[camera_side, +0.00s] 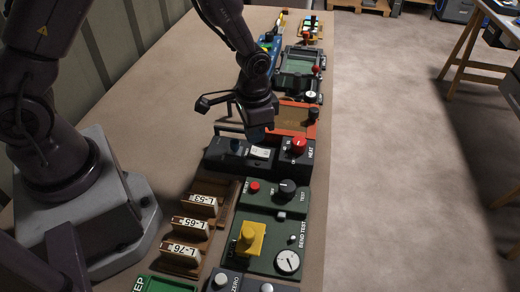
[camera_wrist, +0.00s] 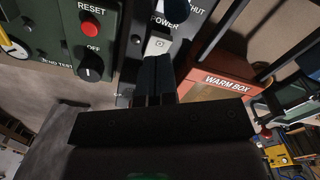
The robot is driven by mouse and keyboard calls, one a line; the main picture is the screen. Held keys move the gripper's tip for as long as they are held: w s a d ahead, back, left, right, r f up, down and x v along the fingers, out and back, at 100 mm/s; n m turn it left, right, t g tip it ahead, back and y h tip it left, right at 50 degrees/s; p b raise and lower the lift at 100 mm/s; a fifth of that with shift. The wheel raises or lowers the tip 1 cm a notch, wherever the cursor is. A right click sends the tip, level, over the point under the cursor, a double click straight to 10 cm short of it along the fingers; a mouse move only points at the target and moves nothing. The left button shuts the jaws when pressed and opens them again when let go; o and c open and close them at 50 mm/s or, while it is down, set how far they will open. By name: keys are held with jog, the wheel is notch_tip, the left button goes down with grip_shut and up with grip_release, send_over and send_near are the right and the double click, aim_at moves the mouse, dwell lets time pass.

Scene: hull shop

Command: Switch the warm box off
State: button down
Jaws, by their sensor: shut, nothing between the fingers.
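The orange-framed box lettered WARM BOX (camera_wrist: 226,82) shows right of my fingers in the wrist view, and its orange frame (camera_side: 312,131) shows in the side view. Beside it is a dark control panel (camera_side: 218,157) with a red knob (camera_side: 299,145) lettered HEAT. A pale switch plate (camera_wrist: 158,45) lettered POWER is on the panel, just ahead of my fingertips. My gripper (camera_wrist: 158,64) is shut and empty, pointing down over the panel; it also shows in the side view (camera_side: 257,136). I cannot tell whether the fingertips touch the switch. Its position is unclear.
A green BEND TEST panel (camera_side: 266,215) with a red RESET button, black knob and yellow block is nearer the camera. Labelled wooden blocks (camera_side: 190,226) stand left of it. A green machine (camera_side: 300,70) is farther back.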

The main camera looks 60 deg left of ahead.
aim_at(254, 150)
jog(key=shift+r, duration=1.8)
jog(key=shift+s, duration=0.1)
jog(key=s+a+r+n+t, duration=0.1)
jog(key=s+r+t, duration=0.1)
jog(key=s+r, duration=0.5)
jog(key=s+a+r+n+t, duration=0.2)
jog(key=s+r, duration=0.6)
jog(key=r, duration=0.8)
jog(key=shift+s+t, duration=0.2)
jog(key=shift+t, duration=0.6)
